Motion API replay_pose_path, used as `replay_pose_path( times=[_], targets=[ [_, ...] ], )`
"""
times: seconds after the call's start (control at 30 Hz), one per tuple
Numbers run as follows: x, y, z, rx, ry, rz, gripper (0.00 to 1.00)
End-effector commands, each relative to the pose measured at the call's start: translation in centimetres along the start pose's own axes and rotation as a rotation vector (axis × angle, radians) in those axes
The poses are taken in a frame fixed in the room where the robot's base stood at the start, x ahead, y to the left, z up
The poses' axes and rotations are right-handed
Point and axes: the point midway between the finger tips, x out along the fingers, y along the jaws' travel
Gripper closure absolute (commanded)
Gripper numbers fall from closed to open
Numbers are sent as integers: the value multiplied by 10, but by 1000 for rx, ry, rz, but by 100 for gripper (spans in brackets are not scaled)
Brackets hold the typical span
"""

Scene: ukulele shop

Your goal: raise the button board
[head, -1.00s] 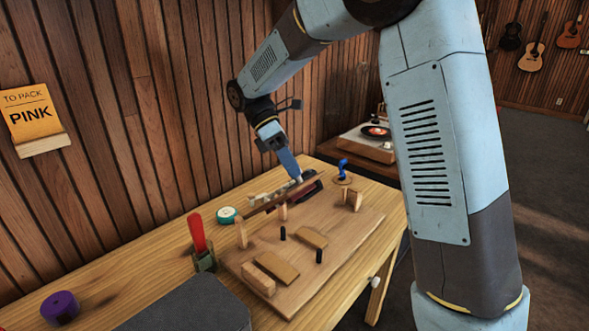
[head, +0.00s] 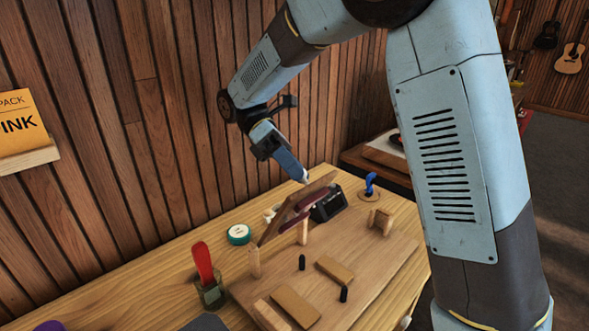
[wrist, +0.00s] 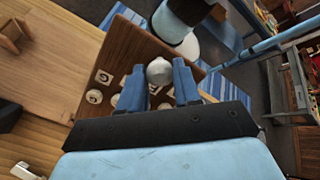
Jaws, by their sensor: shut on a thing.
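The button board (head: 290,212) is a dark brown wooden board. In the head view it stands tilted above the pale wooden base board, its right end higher than its left. In the wrist view the board (wrist: 128,48) shows its face, with several pale round buttons or knobs along it. My gripper (head: 304,180) is at the board's upper right end. In the wrist view my gripper (wrist: 160,80) has its two blue fingers closed either side of a grey round knob (wrist: 159,71). What lies under the board is partly hidden.
The base board (head: 375,262) carries wooden pegs and blocks. A black box (head: 329,204) is close behind the board. A blue-handled tool (head: 370,184), a teal round tin (head: 239,234) and a red-handled tool (head: 203,262) stand around it. The wood-panelled wall is behind.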

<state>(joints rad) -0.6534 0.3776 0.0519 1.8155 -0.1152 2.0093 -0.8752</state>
Motion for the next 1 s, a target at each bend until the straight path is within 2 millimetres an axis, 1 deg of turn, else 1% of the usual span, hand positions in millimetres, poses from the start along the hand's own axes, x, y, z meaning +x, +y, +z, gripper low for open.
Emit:
replay_pose_path(
  times=[0.3, 0.33, 0.57, 0.6, 0.87, 1.0],
  targets=[
    [-2, 0, -3, 1, -8, 11, 100],
    [-2, -1, -3, 1, -8, 12, 66],
    [-2, -3, -5, -3, -11, 13, 44],
    [-2, -3, -5, -3, -11, 13, 42],
    [-2, -3, -5, -3, -11, 12, 42],
    [-2, 0, 0, 2, -4, 5, 42]
  ],
)
